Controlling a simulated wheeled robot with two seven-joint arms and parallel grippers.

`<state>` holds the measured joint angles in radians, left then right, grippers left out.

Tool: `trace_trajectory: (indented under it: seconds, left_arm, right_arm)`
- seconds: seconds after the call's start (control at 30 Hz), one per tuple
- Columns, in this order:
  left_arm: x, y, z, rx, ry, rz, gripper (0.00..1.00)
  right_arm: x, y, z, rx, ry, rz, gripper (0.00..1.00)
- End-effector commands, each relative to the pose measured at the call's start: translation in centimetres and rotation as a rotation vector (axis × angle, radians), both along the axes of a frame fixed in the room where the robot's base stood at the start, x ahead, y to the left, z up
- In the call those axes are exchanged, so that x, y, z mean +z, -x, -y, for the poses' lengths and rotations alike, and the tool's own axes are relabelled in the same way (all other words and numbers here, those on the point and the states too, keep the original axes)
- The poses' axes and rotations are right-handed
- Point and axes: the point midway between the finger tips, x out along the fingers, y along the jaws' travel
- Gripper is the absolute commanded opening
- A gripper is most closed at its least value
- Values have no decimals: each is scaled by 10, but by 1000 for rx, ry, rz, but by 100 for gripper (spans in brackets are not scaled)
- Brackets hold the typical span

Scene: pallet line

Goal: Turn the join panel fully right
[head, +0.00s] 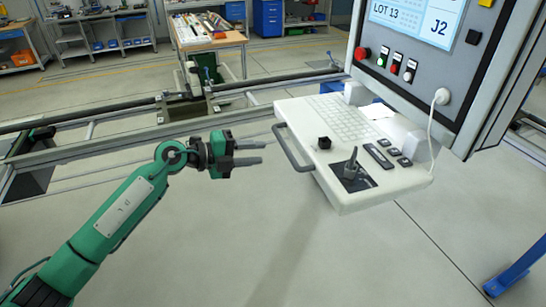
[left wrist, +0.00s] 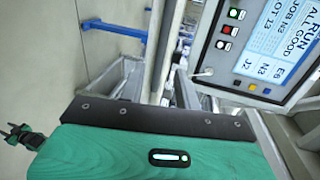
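The panel is a grey-framed screen unit (head: 415,45) at the upper right in the head view, with a lit display reading LOT 13 and J2. A white keyboard shelf (head: 345,190) juts out below it, with a joystick (head: 351,168), a black knob and a grey bar handle (head: 291,152) on its left edge. My left gripper (head: 262,153) is just left of that handle, fingers pointing at it, apart and empty, with a small gap to the bar. The screen unit also shows in the left wrist view (left wrist: 250,45).
A rail conveyor frame (head: 130,142) runs behind my left arm. A workbench (head: 208,40) and shelving stand at the back. A blue stand leg (head: 515,272) is at the lower right. The floor in front of the shelf is clear.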

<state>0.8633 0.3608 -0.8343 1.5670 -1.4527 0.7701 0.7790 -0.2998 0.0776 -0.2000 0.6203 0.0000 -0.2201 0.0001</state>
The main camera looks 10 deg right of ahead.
Motion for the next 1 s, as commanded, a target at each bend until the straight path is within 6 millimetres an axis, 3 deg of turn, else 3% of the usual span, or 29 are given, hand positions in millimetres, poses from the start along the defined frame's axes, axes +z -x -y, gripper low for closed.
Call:
trace_trajectory:
  seconds: [0.13,0.3,0.73,0.87,1.0]
  left_arm:
    - [2,4,-25,3,0,1,33]
    - [7,8,-39,1,-1,0,33]
    - [6,7,-42,5,10,-11,33]
    - [-16,-6,-47,50,92,-82,33]
    - [-75,-34,-68,191,273,-249,33]
  right_arm:
    - [-12,0,-1,0,-1,0,36]
    - [-15,0,-1,0,-1,0,36]
    - [-15,0,3,1,3,0,36]
    - [-16,0,4,2,4,0,36]
    - [-16,0,5,2,5,0,36]
